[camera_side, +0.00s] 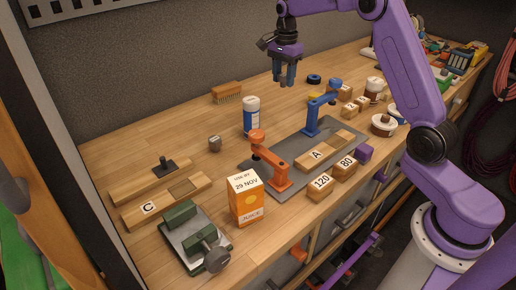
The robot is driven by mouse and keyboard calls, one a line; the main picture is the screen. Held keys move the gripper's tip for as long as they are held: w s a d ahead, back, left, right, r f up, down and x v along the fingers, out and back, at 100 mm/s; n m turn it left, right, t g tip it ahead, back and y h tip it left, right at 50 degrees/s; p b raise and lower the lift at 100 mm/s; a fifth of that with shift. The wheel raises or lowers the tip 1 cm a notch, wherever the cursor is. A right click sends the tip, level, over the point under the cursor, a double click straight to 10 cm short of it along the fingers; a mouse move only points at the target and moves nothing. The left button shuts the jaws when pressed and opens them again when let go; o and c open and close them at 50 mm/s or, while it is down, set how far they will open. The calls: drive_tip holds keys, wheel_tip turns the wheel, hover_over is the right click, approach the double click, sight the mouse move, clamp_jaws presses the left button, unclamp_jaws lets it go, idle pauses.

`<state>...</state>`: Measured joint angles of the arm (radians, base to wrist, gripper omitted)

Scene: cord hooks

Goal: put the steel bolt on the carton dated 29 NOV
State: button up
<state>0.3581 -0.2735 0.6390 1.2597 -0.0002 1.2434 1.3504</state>
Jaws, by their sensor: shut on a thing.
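The carton dated 29 NOV (246,208) is an orange and white juice box. It stands upright near the front of the bench, and nothing visible lies on its top. My gripper (285,84) is in the air above the back half of the bench, behind and to the right of the carton, with its fingers pointing down. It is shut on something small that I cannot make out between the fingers. I cannot clearly identify the steel bolt. A small grey metal piece (215,143) sits on the bench left of the spray can, too small to name.
An orange clamp post (271,160) and a blue one (322,114) rise from a grey plate. A blue and white can (251,116) stands behind them. A green vise-like tool (184,235) is left of the carton. Blocks marked 120 (320,187) and 80 (346,165) lie right.

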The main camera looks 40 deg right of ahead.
drive_tip(key=s+a+r+n, duration=0.45)
drive_tip(key=s+a, duration=0.25)
drive_tip(key=a, duration=0.4)
drive_tip(key=s+a+r+n, duration=0.4)
drive_tip(key=s+a+r, duration=0.2)
drive_tip(key=s+a, duration=0.3)
drive_tip(key=s+a+r+n, duration=0.1)
drive_tip(key=s+a+n, duration=0.25)
drive_tip(key=s, duration=0.55)
drive_tip(key=s+a+r+n, duration=0.15)
drive_tip(key=s+n, duration=0.25)
drive_tip(key=s, duration=0.5)
hover_over(245, 181)
drive_tip(key=s, duration=0.1)
drive_tip(key=f, duration=0.8)
drive_tip(key=shift+d+f, duration=0.3)
drive_tip(key=shift+d, duration=0.1)
drive_tip(key=shift+w+a+f, duration=0.15)
drive_tip(key=shift+w+f, duration=0.05)
drive_tip(key=shift+f, duration=0.1)
drive_tip(key=shift+w+a+f, duration=0.15)
drive_tip(key=shift+f, duration=0.85)
drive_tip(key=shift+w+a+f, duration=0.1)
drive_tip(key=shift+w+f, duration=0.05)
drive_tip(key=shift+f, duration=0.8)
drive_tip(key=shift+f, duration=0.15)
